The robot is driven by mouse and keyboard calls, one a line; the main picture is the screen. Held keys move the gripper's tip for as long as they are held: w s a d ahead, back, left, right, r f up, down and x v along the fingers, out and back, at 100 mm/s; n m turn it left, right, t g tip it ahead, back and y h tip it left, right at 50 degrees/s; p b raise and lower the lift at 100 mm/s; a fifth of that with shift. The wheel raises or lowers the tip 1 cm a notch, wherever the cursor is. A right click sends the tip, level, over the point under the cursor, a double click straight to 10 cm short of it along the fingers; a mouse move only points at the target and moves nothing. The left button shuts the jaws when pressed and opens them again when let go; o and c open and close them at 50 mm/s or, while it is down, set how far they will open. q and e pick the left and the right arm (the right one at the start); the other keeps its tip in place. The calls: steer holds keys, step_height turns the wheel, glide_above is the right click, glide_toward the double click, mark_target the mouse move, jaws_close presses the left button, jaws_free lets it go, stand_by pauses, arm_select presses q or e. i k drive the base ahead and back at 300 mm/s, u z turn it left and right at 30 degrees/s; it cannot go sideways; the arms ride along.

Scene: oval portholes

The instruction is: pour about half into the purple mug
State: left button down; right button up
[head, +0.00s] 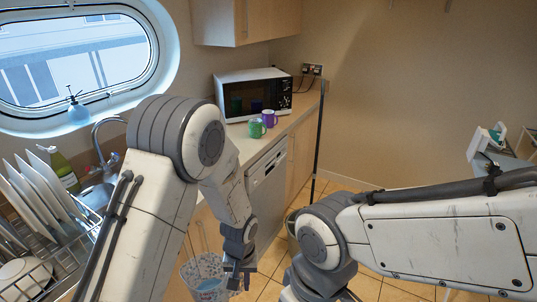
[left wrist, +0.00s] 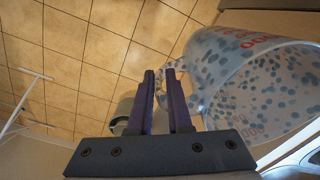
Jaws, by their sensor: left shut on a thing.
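The purple mug (head: 269,118) stands on the counter in front of the microwave, just behind and right of a green mug (head: 256,129). My left gripper (head: 236,279) is low in front of the counter, far below the mugs. In the left wrist view the jug (left wrist: 245,80), with red lettering, lies right of the finger tips (left wrist: 162,76). How much the jug holds is unclear. My right arm shows in the head view, but its gripper does not.
A white microwave (head: 252,94) stands at the counter's back. A dish rack with plates (head: 42,190), a tap (head: 104,135) and a green bottle (head: 63,171) are at left. Tiled floor is open at right.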

mark_target(270, 120)
steer(key=z, duration=0.4)
steer(key=i, duration=0.3)
steer(key=z, duration=1)
steer(key=i, duration=1.9)
steer(key=u, duration=0.95)
steer(key=i, duration=0.5)
steer(key=u, duration=0.5)
